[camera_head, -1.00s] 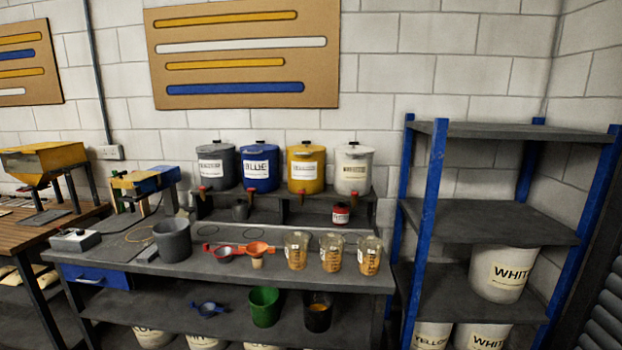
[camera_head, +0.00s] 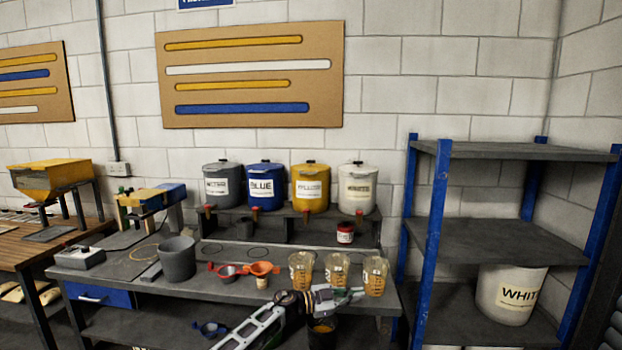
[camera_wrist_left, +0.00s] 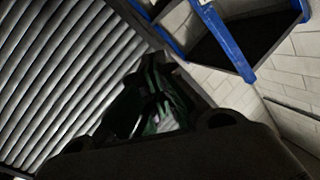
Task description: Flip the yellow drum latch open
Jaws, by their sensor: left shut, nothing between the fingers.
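The yellow drum (camera_head: 324,201) stands on the raised rack at the back of the bench, between the blue drum (camera_head: 266,202) and the white drum (camera_head: 357,203). My left gripper (camera_head: 357,295) is shut and empty, low at the front of the bench, well below and right of the drum. Its dark fingers show in the left wrist view (camera_wrist_left: 158,103). My right gripper is out of view.
A blue-posted shelf (camera_head: 433,240) is at the right. A roller shutter (camera_wrist_left: 60,70) shows in the left wrist view.

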